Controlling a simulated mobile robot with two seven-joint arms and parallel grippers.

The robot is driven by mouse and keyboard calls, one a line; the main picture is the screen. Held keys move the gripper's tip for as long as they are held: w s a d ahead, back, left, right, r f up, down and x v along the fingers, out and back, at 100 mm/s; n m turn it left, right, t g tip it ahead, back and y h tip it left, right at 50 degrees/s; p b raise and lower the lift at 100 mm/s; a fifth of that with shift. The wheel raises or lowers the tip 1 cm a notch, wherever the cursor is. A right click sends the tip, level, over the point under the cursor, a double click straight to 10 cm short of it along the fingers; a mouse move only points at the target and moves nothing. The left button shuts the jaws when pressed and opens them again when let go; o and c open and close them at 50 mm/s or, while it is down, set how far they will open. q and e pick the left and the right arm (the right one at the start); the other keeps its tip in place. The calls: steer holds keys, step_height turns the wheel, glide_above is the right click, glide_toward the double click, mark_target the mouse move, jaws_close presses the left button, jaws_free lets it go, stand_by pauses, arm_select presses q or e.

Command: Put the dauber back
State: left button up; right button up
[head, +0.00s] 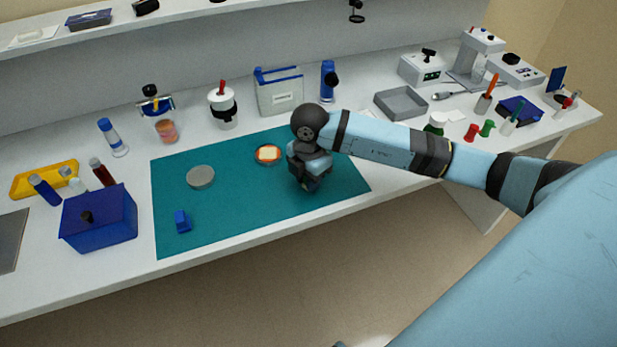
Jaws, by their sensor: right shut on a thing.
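My right gripper (311,183) points down over the right part of the teal mat (230,225), close to its surface. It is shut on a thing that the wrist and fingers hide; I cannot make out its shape. No dauber can be clearly picked out elsewhere. A small round dish with an orange rim and pale centre (268,154) lies on the mat just left of the gripper. My left gripper is not in view.
A blue box (98,218) stands left of the mat. Behind the mat are a jar (167,132), a white pot (222,106), a white container (279,92) and a blue device (328,80). A grey tray (400,103) is at right. The mat's front middle is clear.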

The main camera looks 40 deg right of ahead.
steer(key=o, duration=0.9)
steer(key=shift+f, duration=0.1)
steer(key=shift+o, duration=0.2)
steer(key=shift+r, duration=0.5)
step_height(320, 180, up, 10)
steer(key=shift+d+r+p, duration=0.1)
steer(key=shift+r+p, duration=0.15)
steer(key=shift+p, duration=0.05)
steer(key=shift+r, duration=0.45)
steer(key=shift+f, duration=0.1)
